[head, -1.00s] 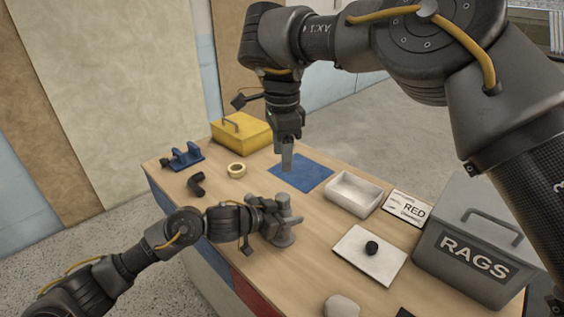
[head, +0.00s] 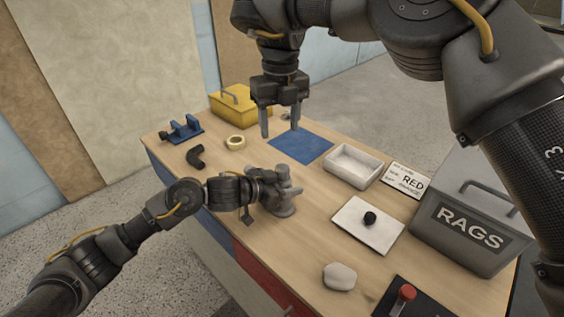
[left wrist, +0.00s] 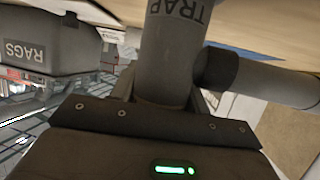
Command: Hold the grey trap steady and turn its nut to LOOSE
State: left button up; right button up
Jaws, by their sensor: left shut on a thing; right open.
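The grey trap (head: 284,207) stands on the wooden bench, its round base on the top. In the left wrist view its grey body (left wrist: 170,55) fills the middle and carries the letters TRAP. A dark collar (left wrist: 216,69), which may be the nut, sits on a grey side pipe (left wrist: 275,86). My left gripper (head: 277,187) is shut on the trap from the left. My right gripper (head: 280,132) is open and empty, pointing down above the blue mat (head: 303,148), apart from the trap. No LOOSE mark is readable.
A white tray (head: 353,166), a RED card (head: 405,181), a white board with a black knob (head: 369,220) and a grey RAGS bin (head: 462,225) stand to the right. A yellow box (head: 238,108), tape roll (head: 235,142), black elbow (head: 196,157) and blue holder (head: 184,130) lie behind.

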aim_at(282, 167)
jog(key=f+m, duration=0.3)
jog(key=f, duration=0.1)
jog(key=f+m, duration=0.7)
jog(key=m, duration=0.1)
jog(key=shift+d+f, duration=0.25)
jog(key=shift+f, duration=0.15)
dwell(0.3)
jog(key=c, duration=1)
